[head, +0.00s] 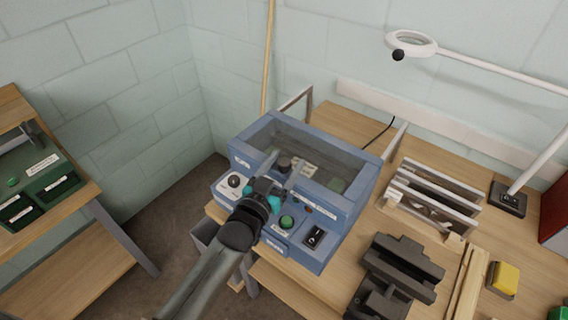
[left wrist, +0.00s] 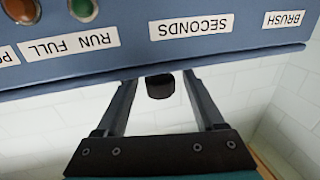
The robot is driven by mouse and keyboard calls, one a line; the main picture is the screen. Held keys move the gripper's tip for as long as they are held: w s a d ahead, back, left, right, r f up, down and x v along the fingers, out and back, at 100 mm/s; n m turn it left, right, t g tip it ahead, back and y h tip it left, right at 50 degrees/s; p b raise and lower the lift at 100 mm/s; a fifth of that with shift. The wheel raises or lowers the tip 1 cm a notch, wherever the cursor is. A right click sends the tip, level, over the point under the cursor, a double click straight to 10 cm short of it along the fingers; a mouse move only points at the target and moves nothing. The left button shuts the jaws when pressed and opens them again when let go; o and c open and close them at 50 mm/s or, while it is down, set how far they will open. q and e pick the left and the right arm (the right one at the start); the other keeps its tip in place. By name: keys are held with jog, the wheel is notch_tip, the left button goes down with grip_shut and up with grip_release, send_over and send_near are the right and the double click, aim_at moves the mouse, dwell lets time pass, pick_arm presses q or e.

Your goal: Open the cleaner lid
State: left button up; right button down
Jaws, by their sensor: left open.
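The cleaner (head: 345,205) is a blue box on the wooden bench, with a see-through lid (head: 320,153) in a blue frame on top; the lid looks closed. My left gripper (head: 283,166) comes in over the cleaner's front panel, at the lid's front edge. Its two fingers (left wrist: 160,85) are open. A dark round knob (left wrist: 160,87) shows between the fingertips in the left wrist view, with gaps on both sides. The cleaner's labelled panel (left wrist: 190,35) appears upside down there. My right gripper is not in view.
The panel has a green button (head: 287,222) and a black switch (head: 314,237). A slotted rack (head: 436,195) and a dark vise-like fixture (head: 398,268) stand to the right. A magnifier lamp (head: 411,43) reaches in above. Another bench (head: 45,245) is at left.

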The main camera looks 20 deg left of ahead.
pick_arm(q)
grip_shut()
dwell(0.4)
dwell(0.9)
